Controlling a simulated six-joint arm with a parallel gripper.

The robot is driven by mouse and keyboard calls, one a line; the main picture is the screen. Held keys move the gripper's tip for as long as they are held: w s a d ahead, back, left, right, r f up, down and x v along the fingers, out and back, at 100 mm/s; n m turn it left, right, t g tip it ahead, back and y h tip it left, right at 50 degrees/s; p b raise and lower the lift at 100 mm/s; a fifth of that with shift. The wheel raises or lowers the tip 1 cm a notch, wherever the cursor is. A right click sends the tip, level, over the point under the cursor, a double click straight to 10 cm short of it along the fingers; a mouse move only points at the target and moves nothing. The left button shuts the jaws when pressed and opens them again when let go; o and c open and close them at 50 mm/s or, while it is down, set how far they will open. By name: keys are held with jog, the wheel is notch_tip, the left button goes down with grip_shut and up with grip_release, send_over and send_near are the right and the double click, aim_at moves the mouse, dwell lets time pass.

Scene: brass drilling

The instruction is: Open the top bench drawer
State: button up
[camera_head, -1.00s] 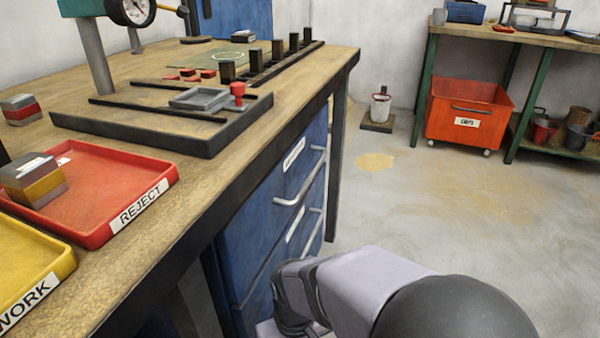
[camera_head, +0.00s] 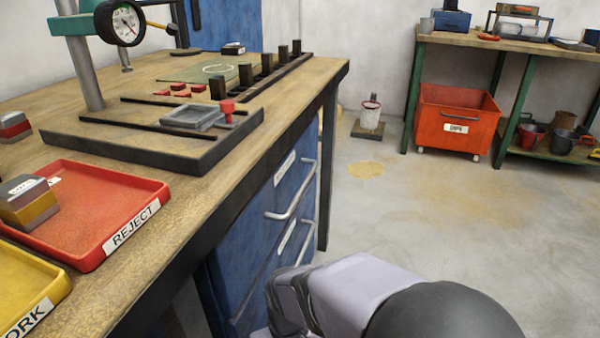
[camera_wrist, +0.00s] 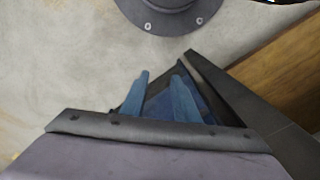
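The blue bench drawer unit (camera_head: 262,225) stands under the right end of the wooden bench in the head view. The top bench drawer (camera_head: 290,190) looks shut, with a white label and a grey bar handle (camera_head: 292,200). A second handle shows below it. My arm covers the lower front right of the unit in the head view; the gripper's fingers are hidden there. In the wrist view, my gripper (camera_wrist: 161,76) shows two bluish fingers standing apart with nothing seen between them. Dark blue shows behind them. No contact with the handle is visible.
The bench top (camera_head: 200,195) carries a red REJECT tray (camera_head: 95,235), a yellow tray (camera_head: 25,280) and a dark fixture. A bench leg (camera_head: 328,170) stands beside the drawers. An orange bin (camera_head: 457,115) is at the back.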

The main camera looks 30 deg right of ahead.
jog(key=s+d+r+m+g+p, duration=0.1)
jog(key=d+r+p, duration=0.1)
jog(key=r+p, duration=0.75)
jog(key=s+d+r+m+g+p, duration=0.1)
jog(key=d+r+p, duration=0.1)
jog(key=r+p, duration=0.8)
notch_tip(320, 180, up, 20)
jog(key=f+m+t+y+p, duration=0.15)
jog(key=m+t+p, duration=0.4)
jog(key=p, duration=1.65)
send_over(303, 184)
jog(key=s+d, duration=0.1)
jog(key=r+m+g, duration=0.1)
jog(key=g, duration=0.1)
jog(key=shift+w+a+f+p, duration=0.15)
jog(key=shift+f+p, duration=0.05)
jog(key=shift+f, duration=1.6)
jog(key=shift+w+a+f+p, duration=0.15)
jog(key=shift+f, duration=1.65)
grip_shut()
